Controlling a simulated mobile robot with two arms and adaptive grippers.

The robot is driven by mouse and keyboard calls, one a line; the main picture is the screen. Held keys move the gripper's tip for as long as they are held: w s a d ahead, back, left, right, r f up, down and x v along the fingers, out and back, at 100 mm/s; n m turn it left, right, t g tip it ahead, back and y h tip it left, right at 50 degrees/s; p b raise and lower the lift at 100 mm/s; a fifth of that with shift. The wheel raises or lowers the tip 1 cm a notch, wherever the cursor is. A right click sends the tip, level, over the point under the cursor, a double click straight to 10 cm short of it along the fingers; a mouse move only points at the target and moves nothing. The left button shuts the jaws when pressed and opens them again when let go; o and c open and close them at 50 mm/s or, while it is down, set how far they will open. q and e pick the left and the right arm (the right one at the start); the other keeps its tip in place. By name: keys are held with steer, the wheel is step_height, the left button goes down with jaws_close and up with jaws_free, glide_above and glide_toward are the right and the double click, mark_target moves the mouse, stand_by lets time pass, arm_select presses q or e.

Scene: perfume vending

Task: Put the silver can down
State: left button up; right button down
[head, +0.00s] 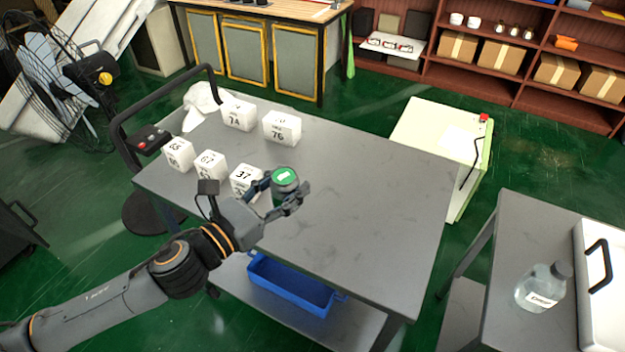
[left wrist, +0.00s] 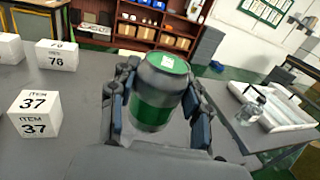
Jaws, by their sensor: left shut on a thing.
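The silver can (head: 286,178) has a green top with a white label. It sits between the fingers of my left gripper (head: 282,190), over the grey cart table (head: 350,215) in the head view. In the left wrist view the can (left wrist: 158,92) shows a green band around its side and stands nearly upright, slightly tilted in the picture. My left gripper (left wrist: 156,110) is shut on it, with a finger at each side. The can's base is hidden, so I cannot tell whether it touches the table. My right gripper is not in view.
A white box marked 37 (head: 246,180) stands close left of the can. Other numbered boxes, such as 76 (head: 282,128) and 67 (head: 209,165), stand on the table's left part. The table's right part is clear. A bottle (head: 543,288) stands on another table.

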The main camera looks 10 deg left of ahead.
arm_select(q)
steer(key=w+d+f, duration=0.2)
steer(key=d+f, duration=0.1)
steer(key=d, duration=0.1)
steer(key=w+d+f, duration=0.1)
steer(key=d+f, duration=0.2)
steer(key=d, duration=0.1)
steer(key=w+d+f, duration=0.2)
steer(key=d+f, duration=0.1)
steer(key=d, duration=0.1)
steer(key=shift+w+d+f, duration=0.1)
steer(key=shift+w+f, duration=0.05)
steer(key=shift+w, duration=0.15)
step_height(320, 180, down, 3)
steer(key=shift+d+f+b, duration=0.15)
steer(key=shift+f+b, duration=0.05)
steer(key=shift+b, duration=0.3)
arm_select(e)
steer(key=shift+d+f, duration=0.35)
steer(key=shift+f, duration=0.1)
arm_select(q)
steer(key=shift+f, duration=0.2)
steer(key=o, duration=1.2)
steer(key=shift+o, duration=0.2)
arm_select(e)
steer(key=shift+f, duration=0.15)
